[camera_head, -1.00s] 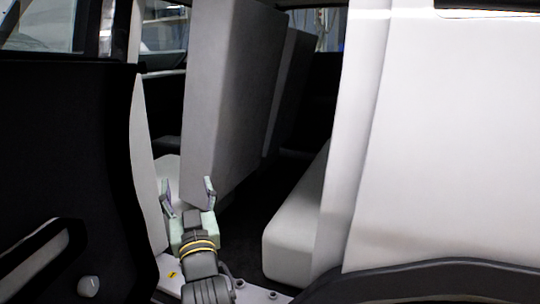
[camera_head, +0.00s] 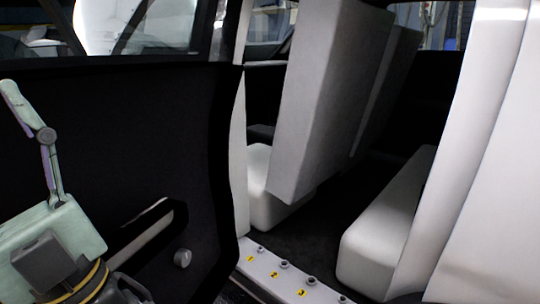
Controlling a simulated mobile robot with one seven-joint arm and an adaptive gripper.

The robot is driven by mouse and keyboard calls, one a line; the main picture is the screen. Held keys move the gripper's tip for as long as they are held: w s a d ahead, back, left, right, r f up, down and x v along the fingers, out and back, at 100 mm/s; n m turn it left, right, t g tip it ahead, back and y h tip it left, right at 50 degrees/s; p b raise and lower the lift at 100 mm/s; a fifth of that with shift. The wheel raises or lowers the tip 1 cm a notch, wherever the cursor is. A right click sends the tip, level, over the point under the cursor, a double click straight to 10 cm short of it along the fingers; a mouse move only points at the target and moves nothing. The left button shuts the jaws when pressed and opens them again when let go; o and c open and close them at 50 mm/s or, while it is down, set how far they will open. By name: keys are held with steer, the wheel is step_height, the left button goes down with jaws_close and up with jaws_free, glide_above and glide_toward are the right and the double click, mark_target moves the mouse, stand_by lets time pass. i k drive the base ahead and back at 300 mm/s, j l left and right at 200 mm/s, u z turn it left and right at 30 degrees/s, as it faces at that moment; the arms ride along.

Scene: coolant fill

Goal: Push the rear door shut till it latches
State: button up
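The rear door (camera_head: 130,130) stands open on the left, its dark inner panel facing me. A light-trimmed pull recess (camera_head: 148,226) and a small pale knob (camera_head: 182,258) are on its lower part. My gripper (camera_head: 14,92) is at the lower left, in front of the inner panel. One pale green finger shows, bent leftward at its tip. The other finger is not seen, so the opening between them cannot be judged. Nothing is seen held. Whether the finger touches the panel cannot be told. The door's latch is not visible.
Right of the door is the open doorway, with a pale sill (camera_head: 290,277) bearing several studs and yellow number tags. Inside are a grey seat back (camera_head: 325,95) and a light seat cushion (camera_head: 385,235). A white body panel (camera_head: 495,170) stands at the right.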

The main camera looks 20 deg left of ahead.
mark_target(142, 143)
steer(key=k+j+u, duration=0.1)
steer(key=k+u, duration=0.35)
steer(key=j+u, duration=0.35)
steer(key=k+j+u, duration=0.1)
steer(key=j+u, duration=0.25)
